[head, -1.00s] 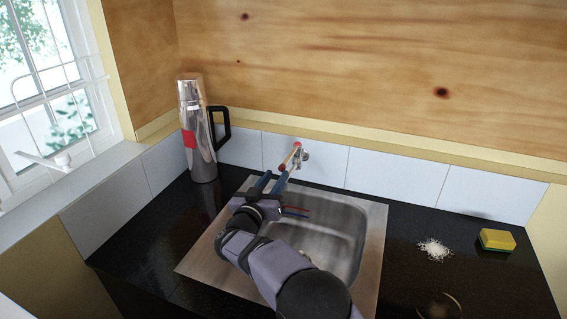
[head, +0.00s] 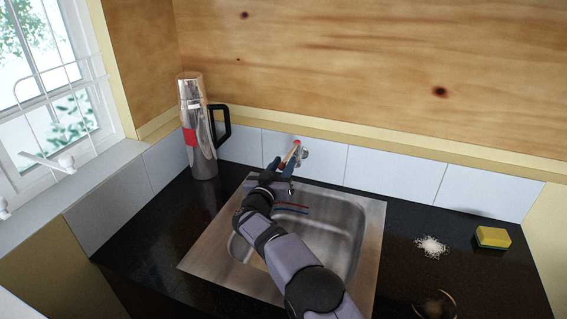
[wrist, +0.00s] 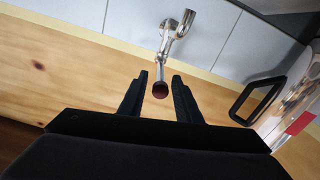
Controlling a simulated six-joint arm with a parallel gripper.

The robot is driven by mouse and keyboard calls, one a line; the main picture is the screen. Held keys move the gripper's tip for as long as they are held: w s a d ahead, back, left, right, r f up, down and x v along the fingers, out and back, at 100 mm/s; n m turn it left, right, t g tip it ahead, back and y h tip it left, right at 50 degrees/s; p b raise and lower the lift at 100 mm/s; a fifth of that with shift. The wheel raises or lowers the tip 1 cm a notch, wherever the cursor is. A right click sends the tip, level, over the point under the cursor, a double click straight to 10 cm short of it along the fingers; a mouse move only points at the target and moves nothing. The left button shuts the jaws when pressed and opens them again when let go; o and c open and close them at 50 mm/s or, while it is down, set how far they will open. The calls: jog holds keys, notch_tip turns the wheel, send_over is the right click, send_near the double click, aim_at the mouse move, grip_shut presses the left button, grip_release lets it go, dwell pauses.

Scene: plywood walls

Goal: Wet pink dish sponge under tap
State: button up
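The chrome tap (head: 304,155) is on the tiled wall behind the steel sink (head: 373,235). A rod with a dark red end sticks out from the tap; it also shows in the wrist view (wrist: 160,72). My gripper (head: 282,165) is at the tap, above the back of the sink. In the wrist view my gripper (wrist: 160,75) is open, with a finger on either side of the rod and a gap at each side. No pink sponge shows. A yellow sponge with a green underside (head: 493,237) lies on the counter at the right. My arm hides part of the sink basin.
A steel flask (head: 199,140) with a red band and black handle stands left of the tap. A heap of white grains (head: 432,246) lies on the black counter (head: 408,275), left of the yellow sponge. A round rim (head: 440,305) shows at the front. A window is at left.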

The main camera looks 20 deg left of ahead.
jog(key=shift+w, duration=0.15)
jog(key=shift+c, duration=0.4)
grip_shut()
jog(key=shift+d, duration=0.1)
jog(key=shift+d+n+y+b, duration=0.4)
jog(key=shift+d+y+b, duration=0.05)
jog(key=shift+y+b, duration=0.15)
jog(key=shift+w+d+r+n+g+y+b, duration=0.1)
jog(key=shift+w+d+n+g+y+b, duration=0.1)
jog(key=shift+d+n+y+b, duration=0.9)
jog(key=shift+w+d+r+n+g+y+b, duration=0.1)
jog(key=shift+d+g+y+b, duration=0.15)
jog(key=shift+y+b, duration=0.9)
jog(key=shift+h+b, duration=0.35)
jog(key=shift+h, duration=0.1)
